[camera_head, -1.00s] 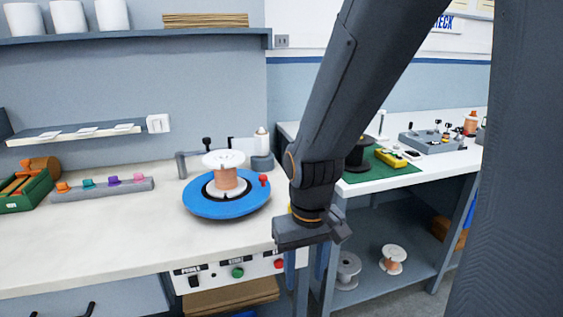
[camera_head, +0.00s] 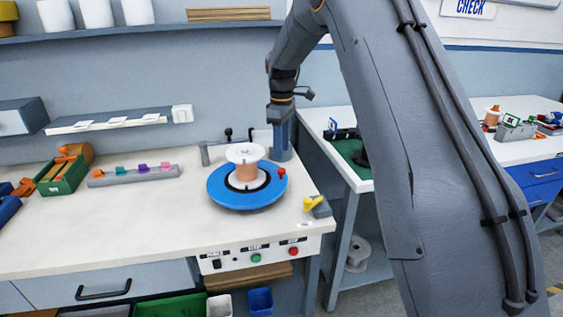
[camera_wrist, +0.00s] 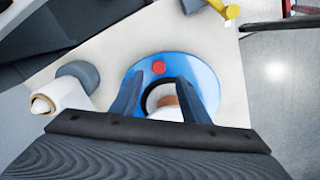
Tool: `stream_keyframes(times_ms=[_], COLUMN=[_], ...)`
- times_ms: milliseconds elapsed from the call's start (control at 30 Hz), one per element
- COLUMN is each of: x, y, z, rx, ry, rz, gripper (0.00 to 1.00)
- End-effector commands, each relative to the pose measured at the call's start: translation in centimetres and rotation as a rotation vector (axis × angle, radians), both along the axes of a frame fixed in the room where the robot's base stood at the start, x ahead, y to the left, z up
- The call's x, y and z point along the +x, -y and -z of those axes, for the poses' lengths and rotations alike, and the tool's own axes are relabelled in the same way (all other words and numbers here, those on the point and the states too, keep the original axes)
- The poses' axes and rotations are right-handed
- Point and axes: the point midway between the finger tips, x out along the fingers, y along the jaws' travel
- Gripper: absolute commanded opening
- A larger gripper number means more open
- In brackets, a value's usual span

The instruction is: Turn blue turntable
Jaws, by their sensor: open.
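The blue turntable (camera_head: 225,199) lies flat on the white workbench and carries a white spool wound with copper (camera_head: 244,171). A red knob (camera_head: 282,173) stands on its rim at the right. My gripper (camera_head: 283,158) points down at the turntable's back right, and its fingers look empty. In the wrist view my open gripper (camera_wrist: 158,80) has its two fingers spread over the blue turntable (camera_wrist: 207,82), with the red knob (camera_wrist: 158,67) just beyond the tips. The spool (camera_wrist: 166,108) shows partly between the fingers. The exact height of the fingertips above the disc cannot be told.
A yellow lever (camera_head: 312,204) sits at the bench's right corner. A control panel (camera_head: 255,252) with buttons is on the bench front. A row of coloured clips (camera_head: 133,174) and a green bin (camera_head: 62,178) stand left. A cone spool (camera_wrist: 62,98) stands beside the turntable.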

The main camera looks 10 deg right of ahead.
Motion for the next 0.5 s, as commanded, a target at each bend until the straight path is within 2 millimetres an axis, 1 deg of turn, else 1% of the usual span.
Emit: stream_keyframes(times_ms=[67, 167, 400, 500], x=[0.3, 0.3, 0.2, 0.3], y=[0.0, -0.1, -0.1, -0.1], z=[0.2, 1.2, 4.9, 6.1], rx=[0.0, 0.0, 0.0, 0.0], ry=[-0.001, -0.005, -0.004, -0.002], rz=[-0.013, -0.016, -0.015, -0.015], gripper=[0.42, 0.42, 0.42, 0.42])
